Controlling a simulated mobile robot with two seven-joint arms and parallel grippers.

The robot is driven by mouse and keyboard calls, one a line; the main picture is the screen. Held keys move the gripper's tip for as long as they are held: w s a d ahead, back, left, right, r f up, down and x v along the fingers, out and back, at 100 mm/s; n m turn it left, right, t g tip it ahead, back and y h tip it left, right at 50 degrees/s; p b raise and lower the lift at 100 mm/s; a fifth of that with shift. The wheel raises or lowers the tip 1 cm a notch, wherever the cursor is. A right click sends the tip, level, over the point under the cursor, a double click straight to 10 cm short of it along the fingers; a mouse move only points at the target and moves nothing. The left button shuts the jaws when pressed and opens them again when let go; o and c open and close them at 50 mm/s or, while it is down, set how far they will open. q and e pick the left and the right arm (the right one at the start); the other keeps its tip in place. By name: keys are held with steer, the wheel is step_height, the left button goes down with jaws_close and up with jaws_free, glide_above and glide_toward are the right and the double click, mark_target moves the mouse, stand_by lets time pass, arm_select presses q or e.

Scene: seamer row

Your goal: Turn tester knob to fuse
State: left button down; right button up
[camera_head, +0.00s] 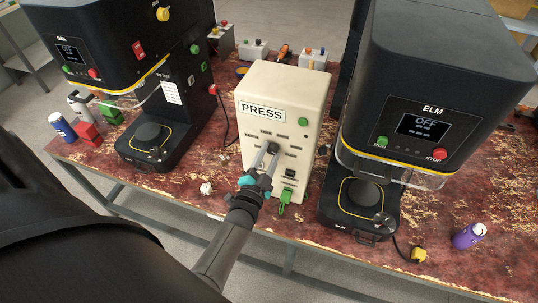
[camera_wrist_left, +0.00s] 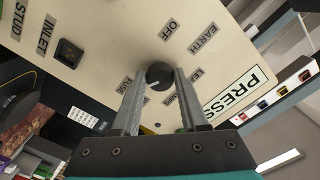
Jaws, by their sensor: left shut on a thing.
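The tester is a cream box (camera_head: 290,92) marked PRESS, standing on the worn red bench between two black seamers. Its round black knob (camera_wrist_left: 159,75) sits on the front panel, ringed by labels such as OFF, EARTH and, at left in the left wrist view, FUSE (camera_wrist_left: 124,85). A small pale mark shows on the knob, but I cannot tell clearly which label it points at. My left gripper (camera_head: 271,151) reaches up to the panel with its fingers shut on the knob, one on each side; it also shows in the left wrist view (camera_wrist_left: 160,84). My right gripper is not in view.
A black seamer (camera_head: 120,50) stands left of the tester and another, the ELM seamer (camera_head: 440,70), close on its right. A green plug (camera_head: 284,202) hangs at the tester's lower front. A purple can (camera_head: 468,236) stands at right; blue and white cans (camera_head: 62,127) stand at left.

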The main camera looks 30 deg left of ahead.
arm_select(q)
steer(key=shift+m, duration=0.9)
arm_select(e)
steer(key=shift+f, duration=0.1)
arm_select(q)
steer(key=shift+m, duration=0.3)
steer(key=shift+c, duration=2.2)
jaws_free()
steer(key=shift+s, duration=0.1)
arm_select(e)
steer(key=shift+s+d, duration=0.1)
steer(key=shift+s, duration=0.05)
